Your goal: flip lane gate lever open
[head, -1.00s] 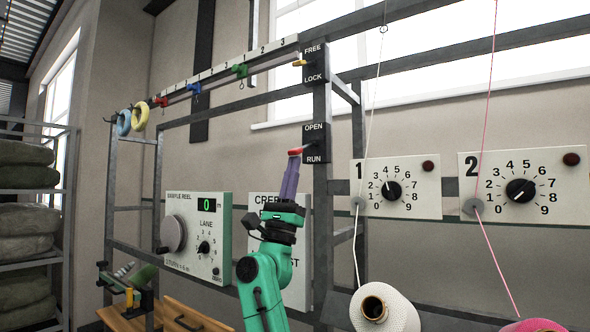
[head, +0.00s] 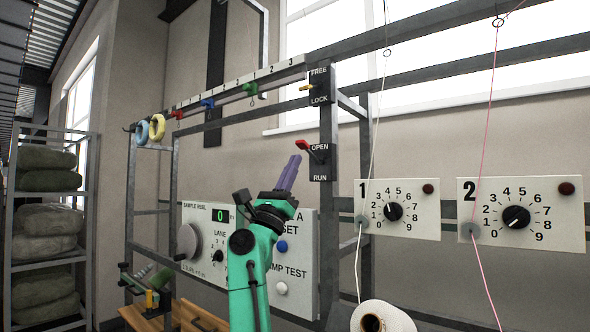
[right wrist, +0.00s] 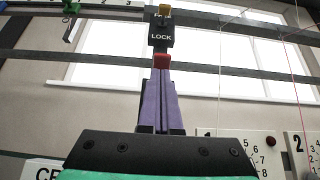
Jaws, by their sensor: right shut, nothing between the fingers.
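The lane gate lever has a red handle (head: 303,146) on a black OPEN/RUN plate (head: 319,163) on the gantry post. The handle tilts up and to the left of its pivot, near the word OPEN. My right gripper (head: 294,161) has its purple fingers shut and empty, pointing up just below and left of the red handle. In the right wrist view the red handle (right wrist: 162,59) shows right beyond the fingertips (right wrist: 160,76); I cannot tell whether they touch. My left gripper is out of view.
A FREE/LOCK plate (head: 319,86) with a yellow lever (head: 307,87) sits above on the same post. Numbered dial panels (head: 397,209) and yarn lines stand to the right. A sample reel panel (head: 206,243) and another panel with buttons (head: 300,262) lie behind my right arm.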

